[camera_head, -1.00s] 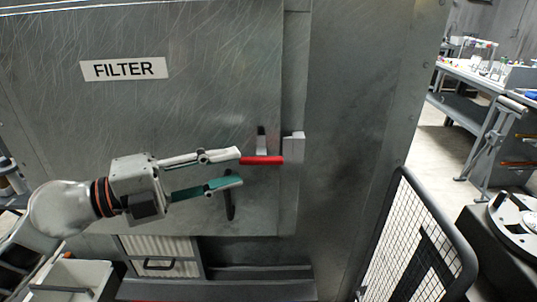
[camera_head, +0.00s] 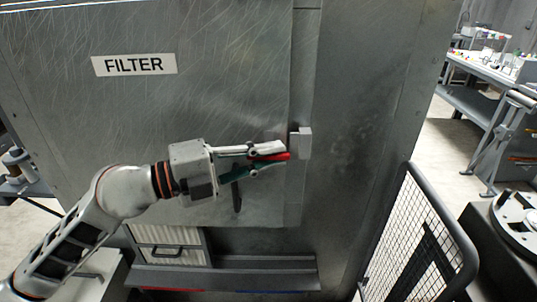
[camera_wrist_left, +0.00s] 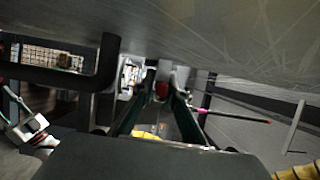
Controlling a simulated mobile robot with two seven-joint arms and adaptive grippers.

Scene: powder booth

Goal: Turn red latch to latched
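The red latch (camera_head: 284,157) is a short bar at the right edge of the grey FILTER door (camera_head: 230,100), beside a light grey block (camera_head: 305,142) on the frame. It lies roughly sideways, slightly tilted, and is mostly hidden by my fingers. My left gripper (camera_head: 280,156) has one finger above the bar and one below, closed in on it. In the left wrist view the red end of the latch (camera_wrist_left: 161,91) shows between the green fingers (camera_wrist_left: 160,100).
A black door handle (camera_head: 237,197) is just below my left fingers. A mesh guard (camera_head: 415,245) stands at the lower right. A vented box (camera_head: 170,245) and a ledge (camera_head: 240,278) lie below the door. A workbench (camera_head: 480,75) is far right.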

